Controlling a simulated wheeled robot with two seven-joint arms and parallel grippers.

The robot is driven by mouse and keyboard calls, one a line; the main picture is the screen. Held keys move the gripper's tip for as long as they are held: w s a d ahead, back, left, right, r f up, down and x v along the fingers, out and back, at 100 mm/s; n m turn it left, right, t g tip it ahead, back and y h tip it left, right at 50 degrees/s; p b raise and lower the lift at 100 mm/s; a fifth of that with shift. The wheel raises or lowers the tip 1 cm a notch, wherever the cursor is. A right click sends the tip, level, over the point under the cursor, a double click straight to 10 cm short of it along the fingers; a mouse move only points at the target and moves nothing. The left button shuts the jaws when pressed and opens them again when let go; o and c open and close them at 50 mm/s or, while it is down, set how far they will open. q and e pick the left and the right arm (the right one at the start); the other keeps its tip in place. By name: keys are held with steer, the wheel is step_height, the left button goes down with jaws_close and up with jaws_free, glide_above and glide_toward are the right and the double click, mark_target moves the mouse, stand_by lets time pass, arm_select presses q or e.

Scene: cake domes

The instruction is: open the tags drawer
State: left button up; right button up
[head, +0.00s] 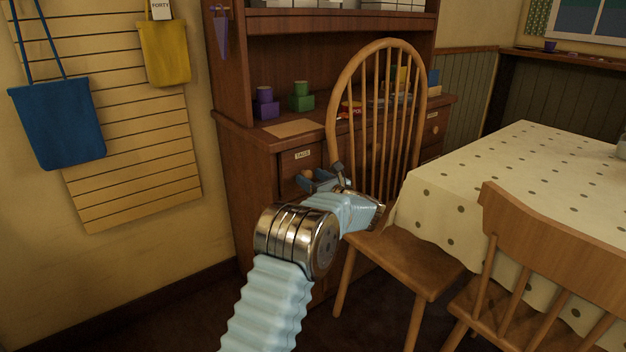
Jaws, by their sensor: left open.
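The tags drawer (290,163) is in the front of the brown wooden dresser, just under its counter. My left gripper (320,177) is open in front of the drawer, just below and right of the label. A small knob (306,173) shows close by its fingers; I cannot tell whether they touch it. My wrist and forearm hide the lower right of the drawer. My right gripper is out of view.
A wooden spindle-back chair (381,233) stands against the dresser, close right of my left gripper. A table with a dotted cloth (470,185) and a second chair (555,243) fill the right. Blue (58,122) and yellow (164,55) bags hang left.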

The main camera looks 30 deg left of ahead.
arm_select(q)
jaws_close()
stand_by(0.3)
steer(key=p+v, duration=0.2)
steer(key=v, duration=1.5)
steer(key=shift+s+d, duration=0.2)
steer(key=shift+d, duration=0.1)
steer(key=shift+f, duration=0.1)
jaws_free()
